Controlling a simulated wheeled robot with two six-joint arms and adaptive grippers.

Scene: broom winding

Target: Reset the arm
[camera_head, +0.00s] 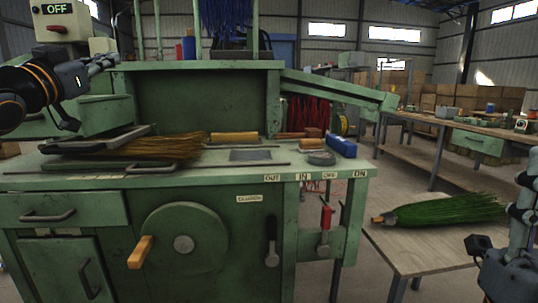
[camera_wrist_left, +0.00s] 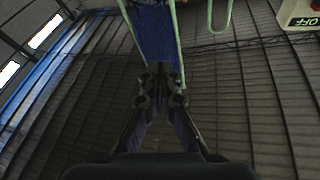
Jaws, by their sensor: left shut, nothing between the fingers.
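My left gripper (camera_head: 108,62) is raised at the upper left of the head view, in front of the green machine and above its worktop. It is shut and empty; in the left wrist view its fingertips (camera_wrist_left: 163,75) are together, with blue bristles behind them. My right gripper (camera_head: 526,185) points up at the right edge of the head view, beside the green broom head; it is cut off, and I cannot tell whether it is open.
The green machine (camera_head: 190,87) fills the left and middle, with straw bristles (camera_head: 165,147) on its worktop. A green broom head (camera_head: 445,210) lies on the small table (camera_head: 455,250) at right. A box marked OFF (camera_head: 63,22) stands behind my left gripper.

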